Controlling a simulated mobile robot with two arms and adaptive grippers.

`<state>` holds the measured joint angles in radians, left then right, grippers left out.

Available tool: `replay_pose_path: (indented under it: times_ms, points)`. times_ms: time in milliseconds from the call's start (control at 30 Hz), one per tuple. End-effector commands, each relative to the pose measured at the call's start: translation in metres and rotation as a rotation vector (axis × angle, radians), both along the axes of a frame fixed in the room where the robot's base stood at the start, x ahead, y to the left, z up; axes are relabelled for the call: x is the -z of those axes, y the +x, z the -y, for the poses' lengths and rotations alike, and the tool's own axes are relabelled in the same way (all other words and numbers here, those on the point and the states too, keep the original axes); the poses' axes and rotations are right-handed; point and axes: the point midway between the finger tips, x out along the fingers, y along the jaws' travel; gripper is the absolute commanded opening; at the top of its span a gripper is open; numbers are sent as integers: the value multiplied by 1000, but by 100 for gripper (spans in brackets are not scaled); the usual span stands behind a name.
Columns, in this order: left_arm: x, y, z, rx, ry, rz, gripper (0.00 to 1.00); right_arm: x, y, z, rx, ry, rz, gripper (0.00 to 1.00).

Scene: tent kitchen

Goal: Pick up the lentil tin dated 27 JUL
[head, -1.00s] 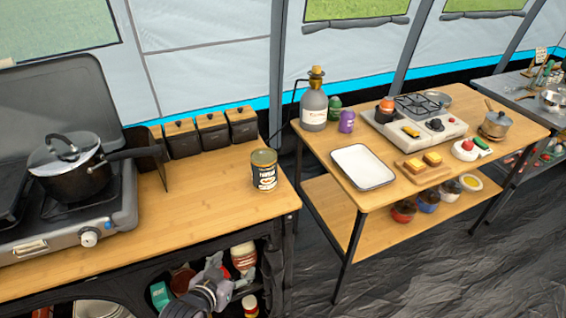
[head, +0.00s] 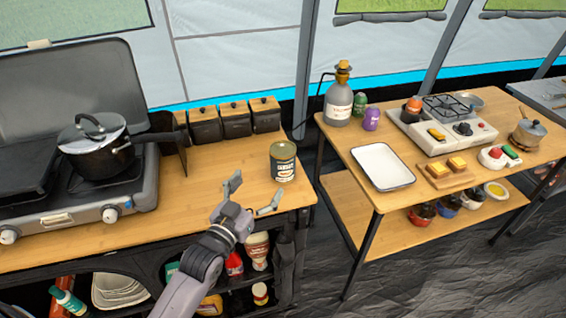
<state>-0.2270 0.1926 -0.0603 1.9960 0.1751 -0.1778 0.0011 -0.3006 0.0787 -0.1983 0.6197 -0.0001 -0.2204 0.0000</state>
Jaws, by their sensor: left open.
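One tin (head: 283,162) stands upright near the right end of the left wooden counter. It has a gold lid and a dark label with pale lettering. The print is too small to read, so I cannot tell its contents or date. My left gripper (head: 252,195) is open and empty at the counter's front edge, to the left of the tin and nearer to me. Its fingers are spread and apart from the tin. My right gripper is not in view.
A stove with a lidded pot (head: 97,150) stands at the left of the counter (head: 200,215). Several dark canisters (head: 236,119) line the back. Bottles and jars sit on the shelf below. A second table with a white tray (head: 382,166) stands right, across a gap.

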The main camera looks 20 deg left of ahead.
Motion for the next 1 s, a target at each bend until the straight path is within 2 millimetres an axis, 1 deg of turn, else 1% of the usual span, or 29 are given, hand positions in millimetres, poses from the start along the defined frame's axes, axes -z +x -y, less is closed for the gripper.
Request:
replay_pose_path:
  times_ms: [33,200,300,400,500,667,867,900,1000]
  points:
    - [-4,13,1,-1,0,3,85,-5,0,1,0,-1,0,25]
    - [-4,51,7,0,-1,1,85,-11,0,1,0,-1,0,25]
    - [-3,71,10,0,-1,0,85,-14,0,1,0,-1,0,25]
    - [-2,85,12,0,0,-2,85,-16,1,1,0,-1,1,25]
    - [-1,94,13,1,0,-2,85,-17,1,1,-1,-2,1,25]
    - [-3,103,14,0,0,-2,85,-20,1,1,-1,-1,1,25]
    - [-9,131,17,1,0,-2,85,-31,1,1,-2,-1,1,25]
    - [-6,136,18,1,-1,-3,85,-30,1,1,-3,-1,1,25]
    - [-5,145,19,1,-1,-2,85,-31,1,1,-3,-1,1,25]
